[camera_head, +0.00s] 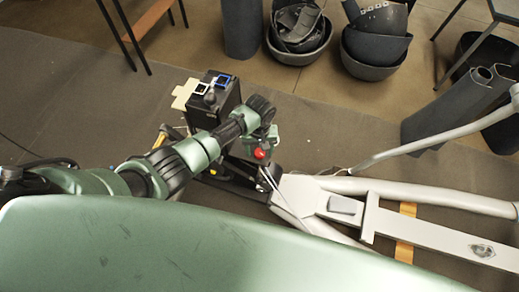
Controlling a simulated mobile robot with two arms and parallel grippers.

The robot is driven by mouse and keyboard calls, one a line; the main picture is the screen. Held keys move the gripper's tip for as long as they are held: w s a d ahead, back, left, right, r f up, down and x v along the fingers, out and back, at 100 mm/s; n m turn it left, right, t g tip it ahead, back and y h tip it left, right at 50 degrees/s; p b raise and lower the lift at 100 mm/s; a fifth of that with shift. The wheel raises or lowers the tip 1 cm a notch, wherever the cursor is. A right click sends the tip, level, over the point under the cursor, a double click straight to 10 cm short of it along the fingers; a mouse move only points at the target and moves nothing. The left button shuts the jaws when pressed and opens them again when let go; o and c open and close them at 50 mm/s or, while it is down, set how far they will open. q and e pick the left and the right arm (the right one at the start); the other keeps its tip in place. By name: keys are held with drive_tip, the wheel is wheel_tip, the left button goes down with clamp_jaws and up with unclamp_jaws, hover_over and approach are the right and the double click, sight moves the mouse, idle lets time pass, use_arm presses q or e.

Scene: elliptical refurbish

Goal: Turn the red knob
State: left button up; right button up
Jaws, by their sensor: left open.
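The red knob (259,154) shows as a small round red spot near the middle of the view, just below the green wrist of my left arm. My left arm comes in from the left and bends down at its dark wrist joint. My left gripper (267,178) is just below the knob, open, beside the end of the grey elliptical frame (300,192). The fingers are small and partly hidden, and I cannot tell whether they touch the knob. My right gripper is not in view.
A black box (226,97) with a blue-edged square stands behind my left arm. The frame's long rail (432,234) runs to the right, with a curved bar (425,141) above it. Dark bins (376,48) stand at the back. The mat (330,128) is clear between.

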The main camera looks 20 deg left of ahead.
use_arm(q)
clamp_jaws()
drive_tip(key=m+p, duration=0.1)
drive_tip(key=m, duration=0.2)
drive_tip(key=shift+r, duration=0.1)
drive_tip(key=m+p, duration=0.1)
drive_tip(key=m, duration=0.2)
drive_tip(key=shift+m, duration=0.3)
drive_tip(key=m, duration=0.4)
drive_tip(key=shift+m, duration=2.1)
